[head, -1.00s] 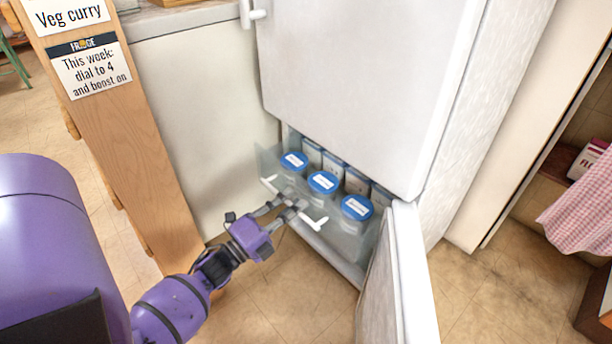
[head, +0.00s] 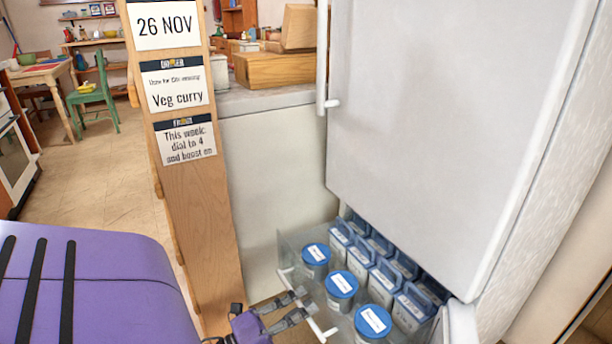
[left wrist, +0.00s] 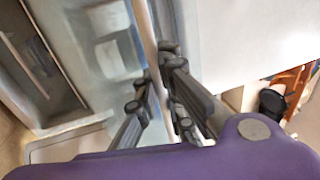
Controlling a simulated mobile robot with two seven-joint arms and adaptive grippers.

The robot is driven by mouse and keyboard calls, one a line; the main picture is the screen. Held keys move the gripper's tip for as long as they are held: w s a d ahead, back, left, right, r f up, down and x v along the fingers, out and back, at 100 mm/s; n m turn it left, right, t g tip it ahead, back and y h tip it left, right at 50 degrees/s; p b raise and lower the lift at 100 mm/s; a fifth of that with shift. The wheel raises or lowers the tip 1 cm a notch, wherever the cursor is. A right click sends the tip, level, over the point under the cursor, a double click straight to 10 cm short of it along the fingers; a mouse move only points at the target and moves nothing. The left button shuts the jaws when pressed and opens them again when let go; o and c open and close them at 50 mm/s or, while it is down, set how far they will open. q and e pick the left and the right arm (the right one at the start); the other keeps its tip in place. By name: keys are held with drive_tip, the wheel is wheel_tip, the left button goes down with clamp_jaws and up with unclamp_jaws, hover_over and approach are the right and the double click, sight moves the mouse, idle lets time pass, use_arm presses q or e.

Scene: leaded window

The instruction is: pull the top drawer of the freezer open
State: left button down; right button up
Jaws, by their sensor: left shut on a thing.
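The freezer's top drawer (head: 292,243) is a clear bin, standing well out below the white upper fridge door (head: 430,130). It holds blue-lidded round tubs (head: 342,284) in front and grey-blue boxes (head: 386,280) behind. A white bar handle (head: 320,331) runs across its front. My left gripper (head: 304,302) is shut on the middle of this bar. In the left wrist view the pale bar (left wrist: 146,30) runs down to the fingers (left wrist: 158,78), which partly hide it. My right gripper is not in view.
The open lower freezer door (head: 462,322) stands at the drawer's right. A wooden panel with notes (head: 195,220) and a white cabinet front (head: 275,180) are to the left. Wooden boxes (head: 275,70) stand on the counter. Open floor (head: 95,190) lies further left.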

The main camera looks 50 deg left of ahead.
use_arm(q)
drive_tip(key=c, duration=1.8)
unclamp_jaws()
drive_tip(key=shift+c, duration=0.2)
drive_tip(key=v, duration=1.2)
